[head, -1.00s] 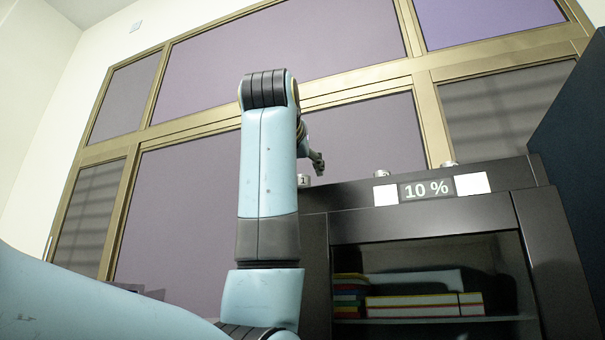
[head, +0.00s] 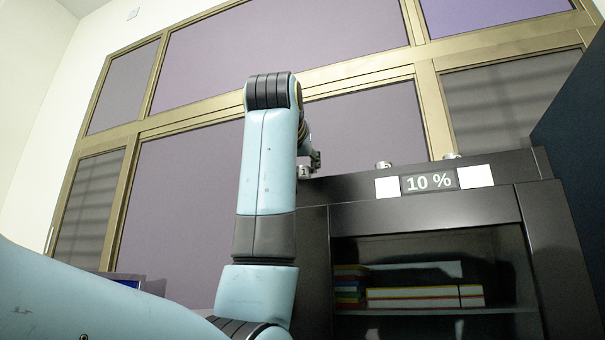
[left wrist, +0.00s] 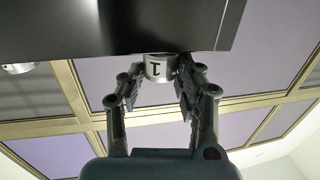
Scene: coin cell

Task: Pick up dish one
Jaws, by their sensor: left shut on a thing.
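Dish one (head: 303,172) is a small silver dish marked "1" at the left end of the dark cabinet's top in the head view. In the left wrist view, which looks upside down, dish one (left wrist: 157,67) sits between the fingers with its "1" inverted. My left gripper (head: 315,160) is at the dish, partly hidden behind my arm in the head view. In the left wrist view my left gripper (left wrist: 157,80) is shut on dish one. The dish still appears to be at the cabinet top's edge; I cannot tell whether it is lifted. My right gripper is not in view.
The dark cabinet (head: 425,222) bears a "10 %" sign (head: 429,182) between white panels. Two more small silver dishes, one middle (head: 383,166) and one right (head: 451,156), stand on its top. Books (head: 412,297) lie on a shelf below. A dark blue panel (head: 575,135) rises at right.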

